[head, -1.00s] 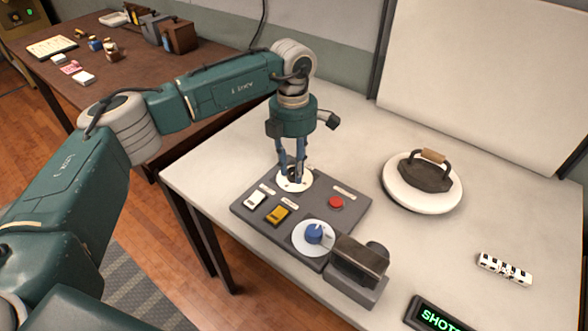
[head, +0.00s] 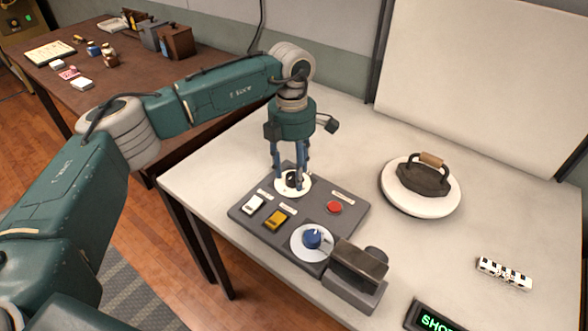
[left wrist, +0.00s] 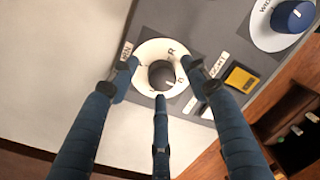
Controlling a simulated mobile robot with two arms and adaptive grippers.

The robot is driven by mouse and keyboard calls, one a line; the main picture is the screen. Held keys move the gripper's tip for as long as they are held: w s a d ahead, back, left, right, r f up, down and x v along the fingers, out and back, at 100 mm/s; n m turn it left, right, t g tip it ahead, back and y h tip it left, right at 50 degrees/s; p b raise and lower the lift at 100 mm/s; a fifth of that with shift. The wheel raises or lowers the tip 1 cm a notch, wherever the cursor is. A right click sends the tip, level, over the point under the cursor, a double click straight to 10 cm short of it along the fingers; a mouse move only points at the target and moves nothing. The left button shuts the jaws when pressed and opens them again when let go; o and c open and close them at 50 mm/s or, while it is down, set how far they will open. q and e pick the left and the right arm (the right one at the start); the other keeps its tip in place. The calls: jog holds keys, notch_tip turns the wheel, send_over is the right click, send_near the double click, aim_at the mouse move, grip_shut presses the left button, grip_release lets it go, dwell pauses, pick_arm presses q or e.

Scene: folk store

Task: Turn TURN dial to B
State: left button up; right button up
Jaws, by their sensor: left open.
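The TURN dial is a black knob (head: 292,178) on a white disc at the back left corner of a grey control panel (head: 240,211). In the left wrist view the dark knob (left wrist: 162,75) sits in the middle of the white disc, with small marks around it, one like an R. The label beside it is partly hidden by a finger. My left gripper (head: 291,180) points down over the dial. Its three blue fingers are open and spread around the knob, with visible gaps in the left wrist view. I cannot read where the knob points. My right gripper is not in view.
The panel also carries a white switch (head: 253,204), a yellow switch (head: 276,220), a red button (head: 334,207) and a blue knob (head: 312,238). A grey device (head: 357,272) stands at its front right. An iron (head: 424,178) rests on a round white stand to the right.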

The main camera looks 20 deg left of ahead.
aim_at(293, 173)
pick_arm(q)
notch_tip(293, 173, up, 12)
jog(key=shift+w+a, duration=0.15)
jog(key=shift+w, duration=0.1)
jog(key=shift+r, duration=0.1)
dwell(0.4)
